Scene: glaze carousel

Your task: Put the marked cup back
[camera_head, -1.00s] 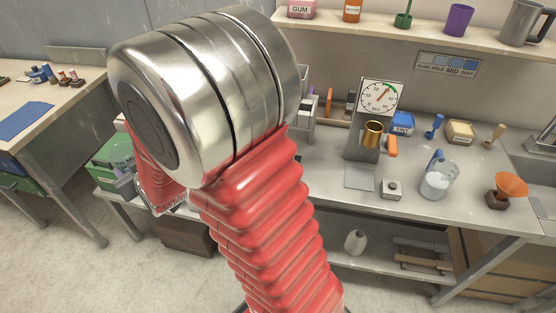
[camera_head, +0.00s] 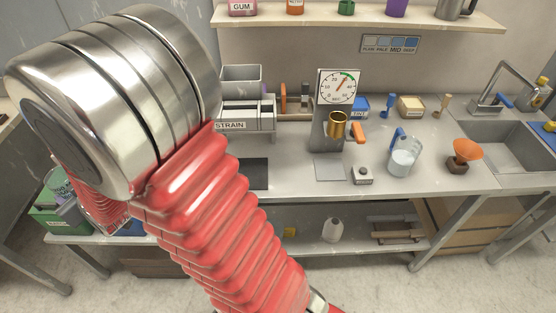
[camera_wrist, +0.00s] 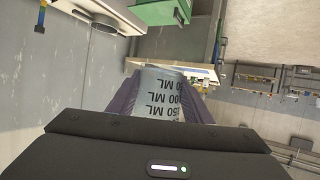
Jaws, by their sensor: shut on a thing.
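In the wrist view my gripper (camera_wrist: 162,78) is shut on a pale grey cup (camera_wrist: 164,92) with dark volume marks in ML. The marks read upside down in this view. The cup sits between the two dark fingers, and its far end is partly hidden.
A sink (camera_head: 505,145) is at right. A shelf (camera_head: 360,18) runs above.

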